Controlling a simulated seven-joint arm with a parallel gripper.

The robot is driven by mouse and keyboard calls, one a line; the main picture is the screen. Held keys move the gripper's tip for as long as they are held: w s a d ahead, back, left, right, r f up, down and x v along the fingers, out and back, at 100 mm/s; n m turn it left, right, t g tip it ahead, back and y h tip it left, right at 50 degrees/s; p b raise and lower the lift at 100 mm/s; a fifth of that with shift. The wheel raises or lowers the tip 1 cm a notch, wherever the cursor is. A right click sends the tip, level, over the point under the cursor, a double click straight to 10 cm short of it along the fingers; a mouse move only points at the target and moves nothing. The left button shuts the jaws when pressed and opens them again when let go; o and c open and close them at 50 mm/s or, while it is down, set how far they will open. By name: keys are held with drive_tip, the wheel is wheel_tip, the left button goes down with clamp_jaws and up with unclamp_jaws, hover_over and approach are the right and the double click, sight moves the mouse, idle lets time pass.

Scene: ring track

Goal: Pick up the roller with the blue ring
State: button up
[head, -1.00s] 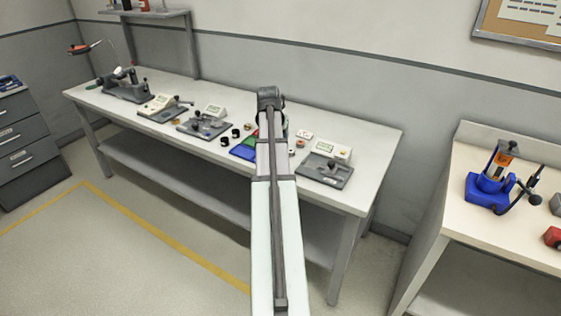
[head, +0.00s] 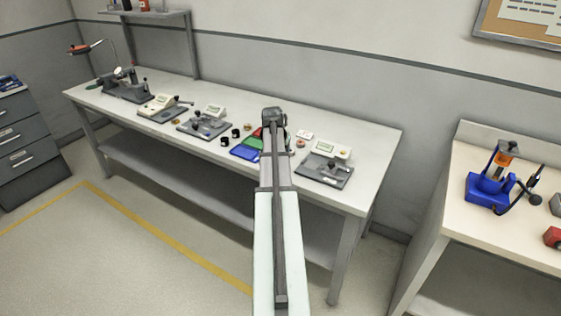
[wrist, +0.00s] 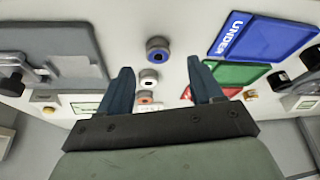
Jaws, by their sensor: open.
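The roller with the blue ring (wrist: 158,50) stands on the bench in the wrist view, just beyond the fingertips and near the middle of the gap. My gripper (wrist: 163,70) is open and empty, with one dark blue finger on each side. A pale grey-ringed roller (wrist: 149,77) and an orange-ringed roller (wrist: 146,98) show between the fingers, in line with the blue-ringed one. In the head view my arm covers the gripper, and I cannot make out the blue-ringed roller there.
A blue tray marked UNDER (wrist: 285,38), a green tray (wrist: 230,74) and a partly hidden red tray lie right of the rollers in the wrist view. Black rollers (wrist: 281,80) stand beyond them. A grey gauge plate (wrist: 75,42) lies on the left. The bench (head: 365,143) has clear room at its right end.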

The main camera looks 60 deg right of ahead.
drive_tip(key=shift+x, duration=2.3)
drive_tip(key=shift+s+d, duration=0.1)
drive_tip(key=shift+c, duration=0.3)
drive_tip(key=c, duration=1.1)
